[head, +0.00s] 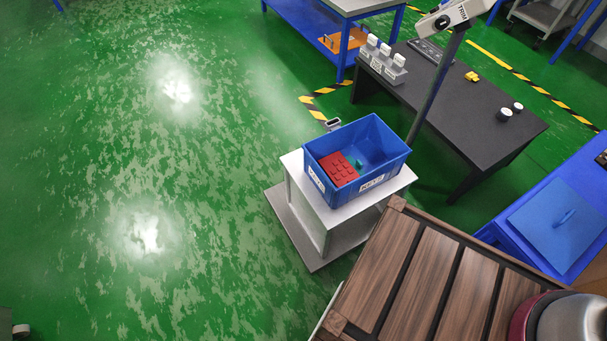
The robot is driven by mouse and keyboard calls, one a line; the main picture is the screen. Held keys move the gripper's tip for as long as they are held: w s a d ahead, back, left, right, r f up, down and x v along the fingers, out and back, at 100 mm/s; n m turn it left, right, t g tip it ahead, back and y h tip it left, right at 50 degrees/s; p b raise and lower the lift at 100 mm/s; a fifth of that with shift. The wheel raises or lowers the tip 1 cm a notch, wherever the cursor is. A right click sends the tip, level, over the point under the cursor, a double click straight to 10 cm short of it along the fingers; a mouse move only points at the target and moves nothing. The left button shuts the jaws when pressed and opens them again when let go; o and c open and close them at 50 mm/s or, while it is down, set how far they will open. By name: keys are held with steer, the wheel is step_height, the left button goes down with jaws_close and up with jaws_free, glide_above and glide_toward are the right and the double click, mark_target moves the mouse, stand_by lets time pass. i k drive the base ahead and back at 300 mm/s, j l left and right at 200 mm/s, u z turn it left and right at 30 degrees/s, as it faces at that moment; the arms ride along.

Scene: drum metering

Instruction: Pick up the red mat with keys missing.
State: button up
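A red mat (338,168) with raised keys lies inside a blue bin (316,175), against its left side. The keys are too small to tell which are absent. A small teal item (357,163) lies beside the mat in the bin. The bin stands on a small white-topped cart (298,187) and has white labels on its outer walls. My gripper is not in view.
A brown slatted wooden surface (411,274) fills the lower right, close to the cart. A dark table (462,102) with a slanted post stands behind the bin. A blue table (572,219) is at the right. Green floor (110,150) on the left is clear.

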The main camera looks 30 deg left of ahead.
mark_target(338, 168)
steer(key=u, duration=1.2)
